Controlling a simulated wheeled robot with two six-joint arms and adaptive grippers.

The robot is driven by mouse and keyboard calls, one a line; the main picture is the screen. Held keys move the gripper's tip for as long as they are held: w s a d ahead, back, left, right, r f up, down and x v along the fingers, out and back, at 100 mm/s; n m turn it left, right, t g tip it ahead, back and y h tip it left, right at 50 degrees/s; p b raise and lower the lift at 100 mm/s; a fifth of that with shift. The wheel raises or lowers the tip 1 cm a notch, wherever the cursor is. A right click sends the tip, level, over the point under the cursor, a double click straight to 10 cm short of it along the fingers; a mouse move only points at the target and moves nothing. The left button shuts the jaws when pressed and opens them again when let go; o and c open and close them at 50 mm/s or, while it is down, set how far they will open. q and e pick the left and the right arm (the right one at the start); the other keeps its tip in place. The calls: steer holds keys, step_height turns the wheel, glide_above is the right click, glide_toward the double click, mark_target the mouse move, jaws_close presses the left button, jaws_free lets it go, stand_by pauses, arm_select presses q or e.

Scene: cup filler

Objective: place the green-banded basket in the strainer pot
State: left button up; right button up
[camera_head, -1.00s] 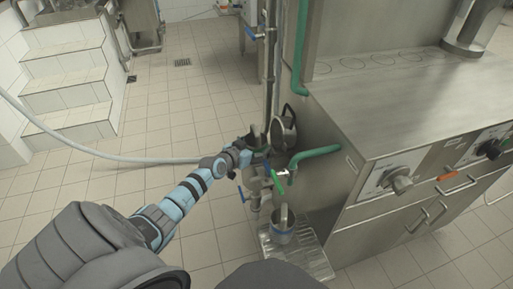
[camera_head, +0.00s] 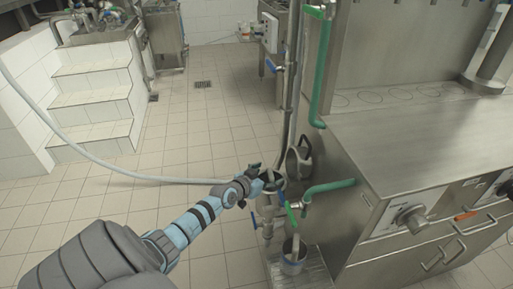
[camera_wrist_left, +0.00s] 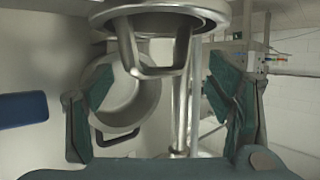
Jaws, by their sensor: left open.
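My left gripper (camera_head: 262,182) is open and reaches to the metal valve stand beside the steel machine. In the left wrist view its dark green fingers (camera_wrist_left: 162,108) are spread apart. A steel round vessel (camera_wrist_left: 160,12) with a square-bent metal handle (camera_wrist_left: 152,70) shows at the top, with the handle between the fingers but not gripped. I cannot tell whether this is the basket or the strainer pot; no green band is clear. My right gripper is not in view.
A steel pot (camera_head: 300,162) hangs at the machine's side and also shows behind the fingers in the wrist view (camera_wrist_left: 130,98). The tiled floor (camera_head: 150,215) at left is open.

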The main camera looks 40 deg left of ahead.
arm_select(q)
steer(key=p+v, duration=0.6)
steer(key=v, duration=0.4)
steer(key=s+d+f+g, duration=0.1)
steer(key=s+f+g, duration=0.2)
steer(key=s+f, duration=0.5)
steer(key=s+d+f+g, duration=0.1)
steer(key=s+f+g, duration=0.1)
steer(key=s+f, duration=0.7)
steer(key=s+d+f+g, duration=0.2)
steer(key=s+d+f, duration=0.2)
steer(key=s, duration=0.3)
steer(key=s+d+f+g, duration=0.2)
steer(key=s+d+f, duration=0.2)
steer(key=s, duration=0.3)
steer(key=s+d+f+m+g, duration=0.1)
steer(key=s+d+f+g, duration=0.2)
steer(key=s+d+f, duration=0.2)
steer(key=s+f, duration=0.1)
steer(key=s, duration=0.2)
